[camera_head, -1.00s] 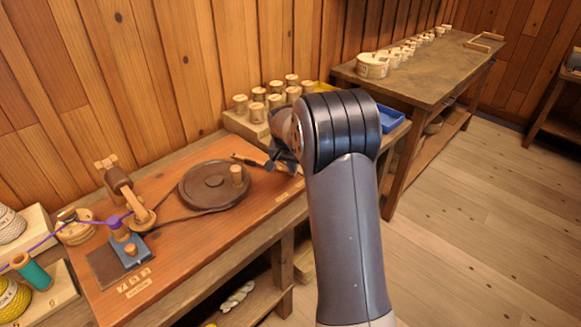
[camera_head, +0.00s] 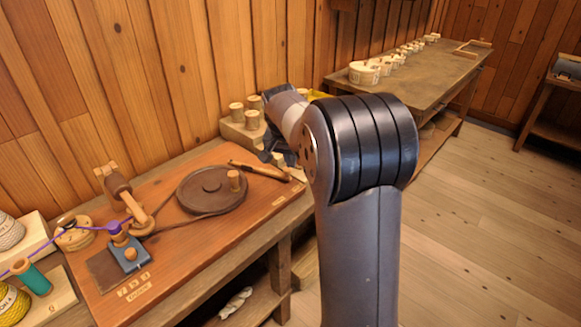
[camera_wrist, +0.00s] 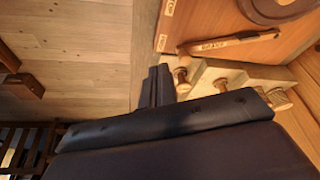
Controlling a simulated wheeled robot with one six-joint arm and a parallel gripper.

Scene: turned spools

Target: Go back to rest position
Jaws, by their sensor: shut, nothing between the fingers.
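My gripper (camera_wrist: 160,86) shows in the wrist view as dark fingers closed together, with nothing held between them. In the head view my gripper (camera_head: 272,150) is partly hidden behind my arm, above the right end of the wooden bench (camera_head: 215,238). A wooden-handled tool (camera_head: 258,171) lies on the bench just left of it; the tool also shows in the wrist view (camera_wrist: 228,42).
A stepped rack of wooden spools (camera_head: 238,130) stands behind the bench, partly hidden by my arm. A winding device with purple thread (camera_head: 115,228) is at the left. A long table (camera_head: 420,80) with several white pots stands back right. The floor (camera_head: 470,220) at right is clear.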

